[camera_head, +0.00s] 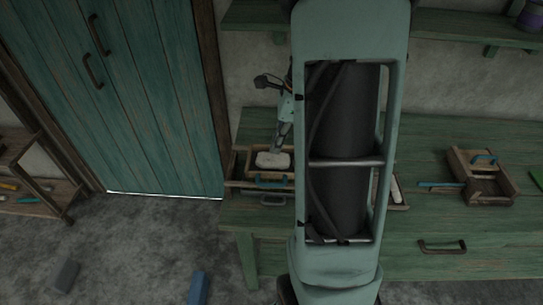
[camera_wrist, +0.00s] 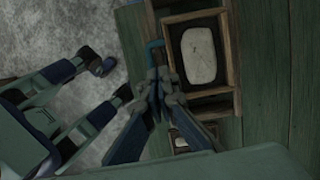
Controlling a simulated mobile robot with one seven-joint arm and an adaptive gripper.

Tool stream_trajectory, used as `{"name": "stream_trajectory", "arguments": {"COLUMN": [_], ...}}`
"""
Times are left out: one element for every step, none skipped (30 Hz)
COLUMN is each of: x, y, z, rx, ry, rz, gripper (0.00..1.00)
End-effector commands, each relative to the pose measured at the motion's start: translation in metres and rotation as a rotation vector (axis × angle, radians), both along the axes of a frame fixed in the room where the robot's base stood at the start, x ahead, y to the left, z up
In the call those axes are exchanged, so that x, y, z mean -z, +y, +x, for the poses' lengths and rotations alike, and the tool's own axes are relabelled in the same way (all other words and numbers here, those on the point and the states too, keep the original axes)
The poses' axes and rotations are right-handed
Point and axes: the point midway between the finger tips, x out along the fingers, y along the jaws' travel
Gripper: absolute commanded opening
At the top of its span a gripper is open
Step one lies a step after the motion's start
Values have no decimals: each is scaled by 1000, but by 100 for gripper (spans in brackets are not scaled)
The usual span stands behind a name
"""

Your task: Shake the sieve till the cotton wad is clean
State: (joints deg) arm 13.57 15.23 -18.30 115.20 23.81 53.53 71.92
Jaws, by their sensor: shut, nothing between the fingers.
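The sieve is a square wooden frame with a blue handle; its frame (camera_wrist: 228,48) shows in the wrist view and at the left of the bench in the head view (camera_head: 250,153). A pale, rounded cotton wad (camera_wrist: 199,55) lies inside it, also seen in the head view (camera_head: 272,161). My gripper (camera_wrist: 157,84) is shut and empty. In the wrist view its tips are just below the blue handle (camera_wrist: 152,45), beside the frame; I cannot tell whether they touch it. In the head view part of my arm hides the bench right of the sieve.
The green bench (camera_head: 440,140) carries a wooden box (camera_head: 488,192) at the right and a blue-handled tool (camera_head: 440,184) beside it. A teal door (camera_head: 140,90) is at the left. A blue block (camera_head: 198,288) and a grey block (camera_head: 65,275) lie on the floor.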

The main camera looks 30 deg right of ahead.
Motion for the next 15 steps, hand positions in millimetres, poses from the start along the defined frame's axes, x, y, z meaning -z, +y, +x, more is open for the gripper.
{"name": "stream_trajectory", "arguments": {"x": [-5,-7,-9,-9,-9,-7,-5,-3,1,3,5,8,10,12,14], "y": [-1,-2,-2,-3,-4,-6,-7,-9,-11,-12,-13,-14,-15,-16,-17], "z": [0,-1,-2,-4,-6,-11,-16,-21,-28,-33,-38,-44,-48,-52,-56], "rx": [0,0,1,1,3,7,8,11,13,15,17,18,19,21,22], "ry": [-2,0,0,-4,-11,-26,-40,-58,-83,-104,-123,-148,-165,-179,-196], "rz": [-1,0,1,4,8,16,22,29,37,41,45,47,47,47,45], "gripper": [0,2,7,10,13,18,21,24,27,27,27,27,27,27,27]}}
